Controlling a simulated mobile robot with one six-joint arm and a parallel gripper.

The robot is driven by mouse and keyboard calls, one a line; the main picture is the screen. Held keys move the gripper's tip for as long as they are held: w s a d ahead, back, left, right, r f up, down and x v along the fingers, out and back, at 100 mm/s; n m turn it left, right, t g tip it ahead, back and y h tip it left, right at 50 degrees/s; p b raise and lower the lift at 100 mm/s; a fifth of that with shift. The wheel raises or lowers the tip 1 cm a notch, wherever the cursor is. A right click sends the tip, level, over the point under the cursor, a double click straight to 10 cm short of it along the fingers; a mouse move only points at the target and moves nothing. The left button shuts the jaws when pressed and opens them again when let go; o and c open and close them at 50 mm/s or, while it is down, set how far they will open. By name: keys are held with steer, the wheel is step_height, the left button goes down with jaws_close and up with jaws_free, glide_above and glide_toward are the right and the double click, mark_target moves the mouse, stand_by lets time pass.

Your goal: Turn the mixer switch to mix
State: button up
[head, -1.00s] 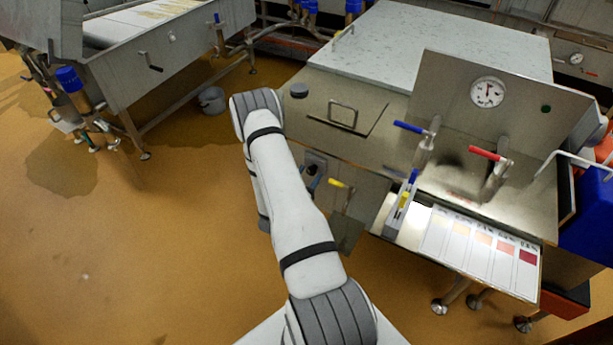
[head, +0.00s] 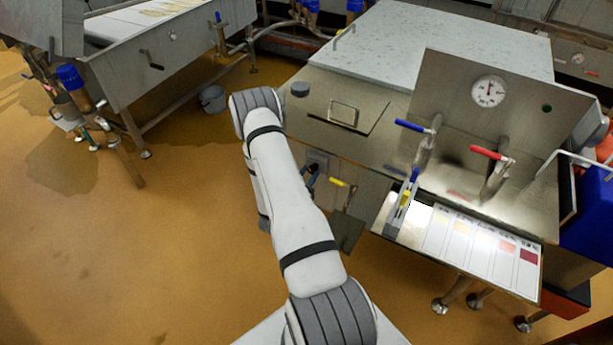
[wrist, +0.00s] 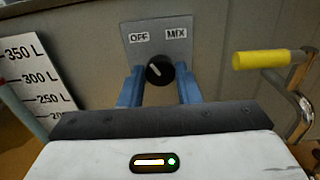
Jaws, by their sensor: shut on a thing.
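The mixer switch is a round black knob (wrist: 159,70) on a grey plate (wrist: 157,40) marked OFF at left and MIX at right. The white mark on the knob tilts up and left, toward OFF. My gripper (wrist: 159,86) has one blue finger on each side of the knob and is shut on it. In the head view, my gripper (head: 310,178) is at the front of the steel vat, partly behind my arm. The switch plate (head: 318,158) shows just above it, and the knob is hidden there.
A yellow-handled valve (wrist: 270,59) is close right of my gripper, also seen in the head view (head: 338,183). A litre scale (wrist: 35,80) stands at left. A shelf with a colour chart (head: 480,243) juts out at right. Open floor (head: 130,270) lies left.

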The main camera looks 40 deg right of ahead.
steer(key=shift+d+m, duration=0.25)
steer(key=shift+m, duration=0.05)
steer(key=m+b, duration=0.2)
steer(key=b, duration=0.1)
steer(key=shift+s+d+f+m, duration=0.1)
steer(key=shift+f+m, duration=0.1)
steer(key=shift+m, duration=0.1)
steer(key=m+b, duration=0.3)
steer(key=b, duration=0.1)
steer(key=shift+m, duration=0.4)
steer(key=m+b, duration=0.3)
steer(key=b, duration=0.1)
steer(key=shift+s+m, duration=0.15)
steer(key=shift+m, duration=0.15)
steer(key=shift+m+b, duration=0.6)
steer(key=shift+b, duration=0.3)
steer(key=shift+r, duration=0.1)
steer(key=o, duration=0.8)
steer(key=shift+c, duration=0.2)
steer(key=shift+o, duration=1)
